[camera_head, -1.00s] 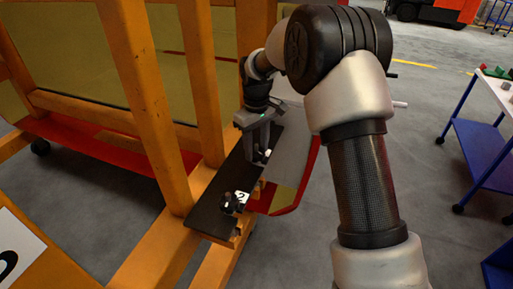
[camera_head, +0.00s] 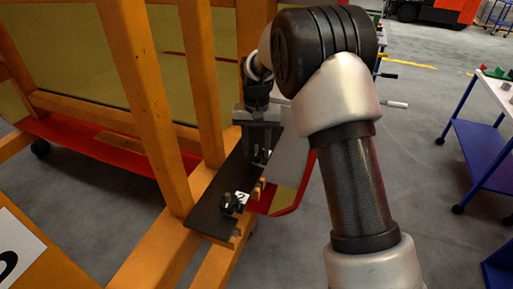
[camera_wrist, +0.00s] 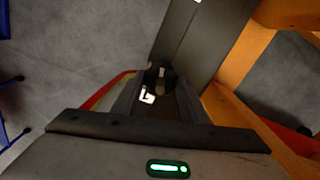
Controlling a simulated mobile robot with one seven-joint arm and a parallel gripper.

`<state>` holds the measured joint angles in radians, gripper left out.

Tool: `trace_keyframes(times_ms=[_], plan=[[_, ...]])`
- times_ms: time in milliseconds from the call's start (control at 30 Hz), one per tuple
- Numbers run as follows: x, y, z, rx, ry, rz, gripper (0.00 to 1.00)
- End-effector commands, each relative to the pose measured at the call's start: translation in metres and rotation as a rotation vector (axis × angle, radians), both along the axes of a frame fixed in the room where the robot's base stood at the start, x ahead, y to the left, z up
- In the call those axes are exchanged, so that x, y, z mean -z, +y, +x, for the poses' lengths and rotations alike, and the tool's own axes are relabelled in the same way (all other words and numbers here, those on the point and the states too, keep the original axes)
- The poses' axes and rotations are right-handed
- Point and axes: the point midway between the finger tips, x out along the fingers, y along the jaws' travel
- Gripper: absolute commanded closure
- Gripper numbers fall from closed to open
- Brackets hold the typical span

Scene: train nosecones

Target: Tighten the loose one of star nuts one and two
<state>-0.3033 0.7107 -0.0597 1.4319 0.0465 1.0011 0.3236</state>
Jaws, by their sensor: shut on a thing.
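Star nut two (camera_head: 231,205) is black and sits beside a white "2" label (camera_head: 242,197) on the near end of a dark plate (camera_head: 212,213). My gripper (camera_head: 261,157) points down at the far part of this plate. In the wrist view my gripper (camera_wrist: 160,84) is shut on a dark knob, star nut one (camera_wrist: 161,72), between its fingertips. A white label (camera_wrist: 147,95) shows beside it, partly hidden. The fingers hide most of this nut in the head view. I cannot tell from these frames which nut is loose.
Orange frame posts (camera_head: 152,110) stand close left of the plate. A blue cart (camera_head: 480,150) stands at the far right. Open floor lies between.

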Motion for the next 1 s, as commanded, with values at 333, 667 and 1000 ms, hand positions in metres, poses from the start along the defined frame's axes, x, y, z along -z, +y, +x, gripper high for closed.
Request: trace_keyframes(times_ms=[333, 667, 1000], plan=[[-0.002, 0.0004, 0.0014, 0.079, -0.005, 0.001, 0.83], [-0.0021, 0.0002, 0.0017, 0.084, -0.006, 0.001, 0.83], [-0.0011, 0.0, 0.0009, 0.083, -0.003, 0.001, 0.42]])
